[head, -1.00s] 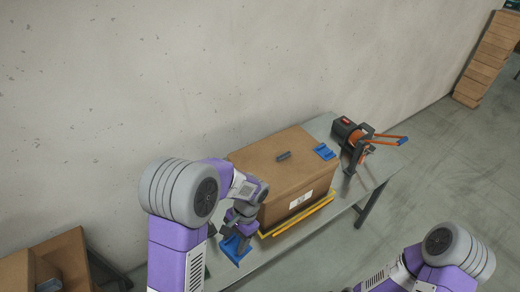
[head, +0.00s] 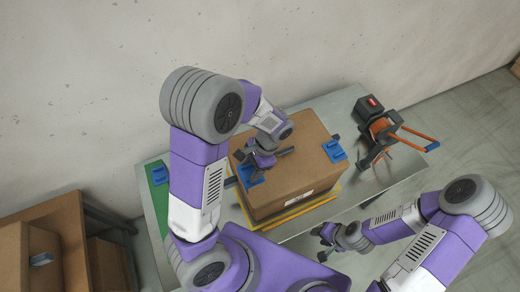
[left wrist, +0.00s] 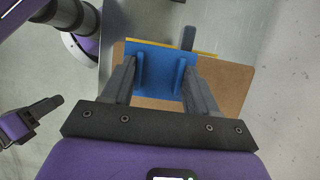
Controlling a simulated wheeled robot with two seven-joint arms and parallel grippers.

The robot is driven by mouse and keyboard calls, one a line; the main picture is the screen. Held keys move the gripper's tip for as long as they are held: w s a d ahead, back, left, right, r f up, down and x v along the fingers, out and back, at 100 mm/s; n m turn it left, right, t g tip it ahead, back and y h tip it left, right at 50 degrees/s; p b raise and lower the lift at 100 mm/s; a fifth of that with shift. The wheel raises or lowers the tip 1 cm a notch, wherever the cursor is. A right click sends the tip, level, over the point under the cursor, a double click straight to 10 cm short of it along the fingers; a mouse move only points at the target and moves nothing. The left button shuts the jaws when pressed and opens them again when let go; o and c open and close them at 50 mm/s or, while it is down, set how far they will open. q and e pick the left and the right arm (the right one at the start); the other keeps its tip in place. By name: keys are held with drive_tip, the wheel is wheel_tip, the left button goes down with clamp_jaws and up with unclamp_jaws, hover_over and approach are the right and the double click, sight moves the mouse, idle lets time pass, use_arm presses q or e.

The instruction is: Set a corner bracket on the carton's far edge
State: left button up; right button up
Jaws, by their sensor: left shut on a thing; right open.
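The brown carton (head: 307,137) stands on the table. One blue corner bracket (head: 335,152) sits on its right edge in the head view. My left gripper (head: 254,168) is shut on another blue bracket (head: 246,178) at the carton's left end. In the left wrist view this bracket (left wrist: 160,68) lies between the two fingers, with the carton (left wrist: 232,88) behind it. I cannot tell whether it touches the carton. My right gripper (head: 320,243) is open and empty, in front of the carton and apart from it.
A tool with orange handles (head: 385,128) stands on the table (head: 357,182) right of the carton. A yellow strip (head: 305,209) runs along the carton's front base. A green mat (head: 156,178) lies at the table's left end. Cartons (head: 45,225) stand at lower left.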

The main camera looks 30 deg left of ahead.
use_arm(q)
drive_tip(key=shift+s+f, duration=0.15)
drive_tip(key=shift+s, duration=0.35)
drive_tip(key=shift+s+f+b, duration=0.2)
drive_tip(key=shift+f+b, duration=0.05)
drive_tip(key=shift+b, duration=0.25)
drive_tip(key=f+b, duration=0.2)
drive_tip(key=f, duration=0.1)
drive_tip(key=shift+w+f+b, duration=0.15)
drive_tip(key=shift+w+b, duration=0.05)
drive_tip(key=shift+b, duration=0.15)
drive_tip(key=shift+f+b, duration=1.8)
drive_tip(key=shift+f, duration=0.5)
use_arm(e)
wheel_tip(320, 180, down, 7)
drive_tip(key=shift+s, duration=0.45)
use_arm(q)
drive_tip(key=shift+f, duration=0.4)
use_arm(e)
drive_tip(key=shift+f, duration=0.3)
use_arm(q)
drive_tip(key=o, duration=1.1)
drive_tip(key=shift+o, duration=0.6)
